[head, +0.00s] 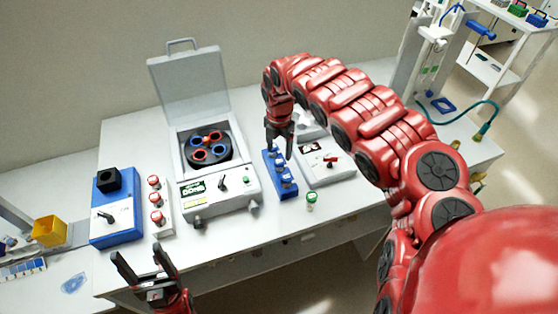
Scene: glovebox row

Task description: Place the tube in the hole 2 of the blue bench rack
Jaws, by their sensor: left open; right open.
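The blue bench rack (271,164) stands on the white bench right of the centrifuge, with several round pale-and-blue tops along it. My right gripper (279,153) points down, open, over the rack's far end and hides part of it. I cannot tell whether a tube is between its fingers. A small green-topped item (311,199), possibly a tube, stands apart on the bench to the right of the rack's near end. My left gripper (139,259) is open and empty at the bench's front edge, far from the rack.
A centrifuge (215,192) with its lid raised holds red and blue pieces. Left of it are several red-topped items (156,200) and a blue device (117,208). A white device (330,168) with a red knob sits right of the rack. The bench's front strip is mostly clear.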

